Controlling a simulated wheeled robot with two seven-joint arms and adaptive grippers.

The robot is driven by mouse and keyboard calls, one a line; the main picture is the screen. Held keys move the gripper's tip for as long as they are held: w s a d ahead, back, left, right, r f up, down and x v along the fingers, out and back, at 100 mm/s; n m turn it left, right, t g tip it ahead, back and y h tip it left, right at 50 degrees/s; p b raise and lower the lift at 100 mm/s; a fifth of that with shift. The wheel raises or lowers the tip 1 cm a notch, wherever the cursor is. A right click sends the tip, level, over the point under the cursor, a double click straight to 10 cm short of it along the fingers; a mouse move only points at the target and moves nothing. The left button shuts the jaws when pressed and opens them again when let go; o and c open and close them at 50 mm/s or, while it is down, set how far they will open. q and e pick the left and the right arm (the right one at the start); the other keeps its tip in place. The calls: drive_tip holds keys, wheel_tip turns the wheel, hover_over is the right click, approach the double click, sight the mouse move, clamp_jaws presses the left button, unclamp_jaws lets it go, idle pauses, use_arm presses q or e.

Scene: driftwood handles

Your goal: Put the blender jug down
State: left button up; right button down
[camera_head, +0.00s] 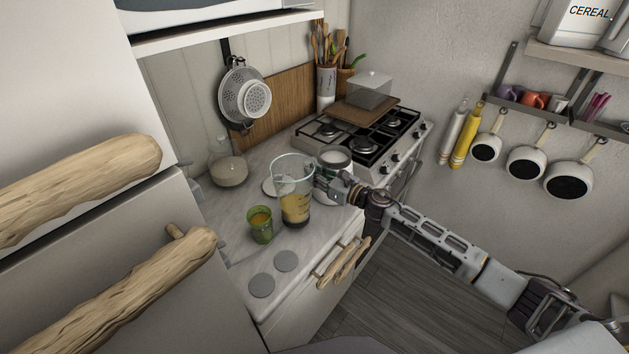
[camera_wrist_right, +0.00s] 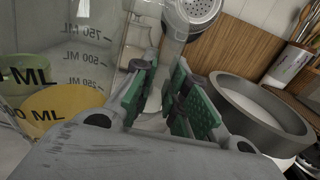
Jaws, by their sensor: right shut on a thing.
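The blender jug (camera_head: 292,181) is a clear, tall vessel with a dark base, upright over the worktop (camera_head: 225,207). In the right wrist view its clear wall (camera_wrist_right: 95,55) carries ML marks, and a yellow area shows low on the left. My right gripper (camera_head: 328,186) reaches in from the right and is shut on the jug's handle side; its green pads (camera_wrist_right: 172,105) flank a clear part. I cannot tell whether the jug's base touches the worktop. My left gripper is in neither view.
A green cup (camera_head: 260,225) stands close left of the jug. A round pot (camera_head: 335,160) is close behind it, and a glass flask (camera_head: 228,165) stands at the back left. Two grey discs (camera_head: 262,285) lie at the front. The gas hob (camera_head: 362,135) is beyond.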

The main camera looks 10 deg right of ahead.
drive_tip(key=shift+f, duration=1.2)
drive_tip(key=shift+f, duration=0.1)
drive_tip(key=c, duration=1.4)
unclamp_jaws()
drive_tip(key=shift+s+f, duration=0.1)
drive_tip(key=shift+c, duration=0.2)
drive_tip(key=b+v, duration=0.3)
drive_tip(key=v, duration=0.9)
